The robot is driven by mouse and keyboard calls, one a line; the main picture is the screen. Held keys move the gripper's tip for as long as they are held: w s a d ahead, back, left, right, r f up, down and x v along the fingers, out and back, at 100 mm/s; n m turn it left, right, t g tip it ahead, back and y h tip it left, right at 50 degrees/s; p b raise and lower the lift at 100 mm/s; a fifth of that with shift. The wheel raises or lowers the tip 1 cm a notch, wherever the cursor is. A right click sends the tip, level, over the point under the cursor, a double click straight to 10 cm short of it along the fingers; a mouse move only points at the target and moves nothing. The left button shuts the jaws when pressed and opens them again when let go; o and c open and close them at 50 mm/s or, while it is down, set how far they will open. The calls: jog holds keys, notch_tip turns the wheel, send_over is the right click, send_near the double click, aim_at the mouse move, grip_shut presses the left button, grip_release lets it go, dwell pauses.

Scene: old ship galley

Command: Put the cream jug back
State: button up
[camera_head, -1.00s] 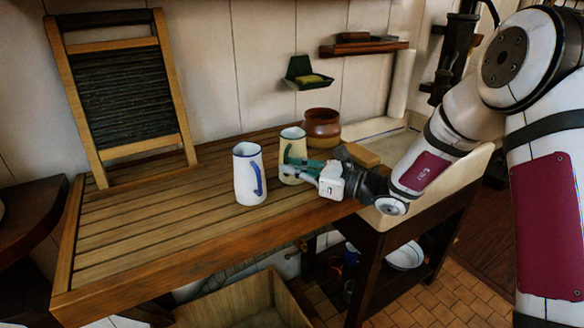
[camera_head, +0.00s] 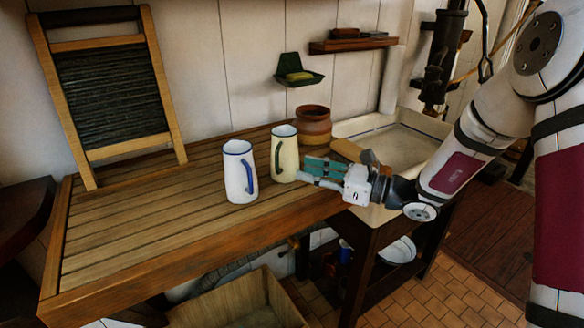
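The cream jug (camera_head: 287,153) stands upright on the slatted wooden counter (camera_head: 150,225), with its dark handle toward the front left. A white jug (camera_head: 237,172) with a blue rim and blue handle stands upright just to its left. My gripper (camera_head: 310,171) is to the right of the cream jug, pointing left toward it. Its fingers are spread apart with nothing between them, and a small gap shows between them and the jug.
A brown pot (camera_head: 313,124) stands behind the cream jug. A pale sink (camera_head: 400,143) lies at the right, behind my arm. A washboard (camera_head: 112,88) leans on the wall at the left. A wooden crate (camera_head: 245,298) is below the counter. The counter's left part is clear.

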jog(key=shift+v, duration=2.35)
jog(key=s+a+r+n+g+h, duration=0.1)
jog(key=s+r+n+g+h, duration=0.2)
jog(key=s+n, duration=0.5)
jog(key=s+a+r+n+g+h, duration=0.25)
jog(key=s+n+g, duration=0.2)
jog(key=s, duration=0.65)
jog(key=s+d+r+n+t+h, duration=0.1)
jog(key=s+d+n+t+h, duration=0.1)
jog(key=s+d+n+h, duration=0.3)
jog(key=s+d+r+n+t+h, duration=0.1)
jog(key=s+d+n+t+h, duration=0.2)
jog(key=s+d+h, duration=0.3)
jog(key=d+n, duration=0.1)
jog(key=d, duration=0.4)
jog(key=shift+r+n, duration=0.2)
jog(key=shift+n, duration=0.15)
jog(key=shift+w, duration=0.1)
